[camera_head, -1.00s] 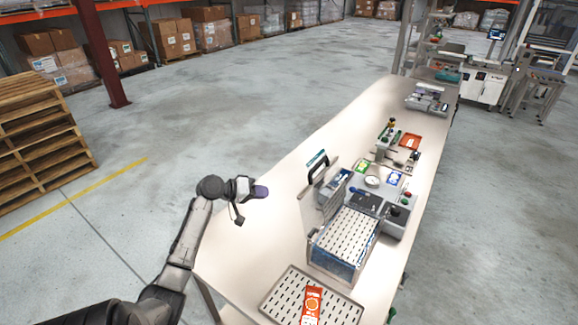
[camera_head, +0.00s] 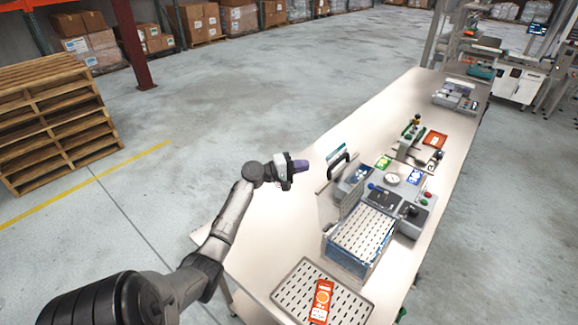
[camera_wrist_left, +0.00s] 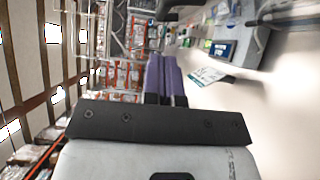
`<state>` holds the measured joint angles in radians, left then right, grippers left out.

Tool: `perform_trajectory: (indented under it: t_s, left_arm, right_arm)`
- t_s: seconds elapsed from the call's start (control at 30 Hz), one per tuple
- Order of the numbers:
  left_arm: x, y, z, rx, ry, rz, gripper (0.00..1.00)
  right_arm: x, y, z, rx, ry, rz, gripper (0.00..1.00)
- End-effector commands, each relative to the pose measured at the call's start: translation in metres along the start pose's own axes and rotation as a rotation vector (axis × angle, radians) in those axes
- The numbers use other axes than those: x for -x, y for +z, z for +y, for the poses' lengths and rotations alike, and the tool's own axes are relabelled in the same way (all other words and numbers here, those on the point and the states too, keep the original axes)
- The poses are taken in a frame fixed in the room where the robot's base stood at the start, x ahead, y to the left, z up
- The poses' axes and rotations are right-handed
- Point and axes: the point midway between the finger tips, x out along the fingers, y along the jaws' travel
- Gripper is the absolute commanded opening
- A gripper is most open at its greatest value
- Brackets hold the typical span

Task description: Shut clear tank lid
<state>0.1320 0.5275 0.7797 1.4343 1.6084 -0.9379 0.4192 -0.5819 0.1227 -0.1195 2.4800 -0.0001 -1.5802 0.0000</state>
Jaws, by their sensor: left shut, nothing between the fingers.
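The clear tank (camera_head: 347,262) stands on the white bench with bluish see-through walls and a white slotted plate (camera_head: 364,232) at its top. Its clear lid (camera_head: 327,207) appears raised, standing up at the tank's left side, with a black handle (camera_head: 340,164) at its upper edge. The lid's edges are faint against the bench. My left gripper (camera_head: 301,166) is shut and empty, left of the handle and apart from it. In the left wrist view its purple fingers (camera_wrist_left: 164,78) lie together. My right gripper is not in view.
A slotted tray (camera_head: 349,301) with an orange packet (camera_head: 321,299) lies in front of the tank. The bench left of the lid is clear.

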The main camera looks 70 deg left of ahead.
Motion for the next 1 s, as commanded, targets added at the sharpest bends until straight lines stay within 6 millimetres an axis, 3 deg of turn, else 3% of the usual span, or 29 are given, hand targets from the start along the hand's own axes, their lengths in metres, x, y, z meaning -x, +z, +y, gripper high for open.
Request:
perform_trajectory:
  t_s: [0.1,0.4,1.0]
  left_arm:
    - [-0.02,0.0,0.003,0.001,0.002,0.0,0.0]
    - [-0.041,0.024,0.002,0.0,0.0,-0.001,0.0]
    - [-0.046,0.03,0.001,-0.006,-0.003,-0.001,0.0]
  right_arm:
    - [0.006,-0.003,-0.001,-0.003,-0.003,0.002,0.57]
    - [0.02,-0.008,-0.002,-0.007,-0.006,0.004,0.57]
    - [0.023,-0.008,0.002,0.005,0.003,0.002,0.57]
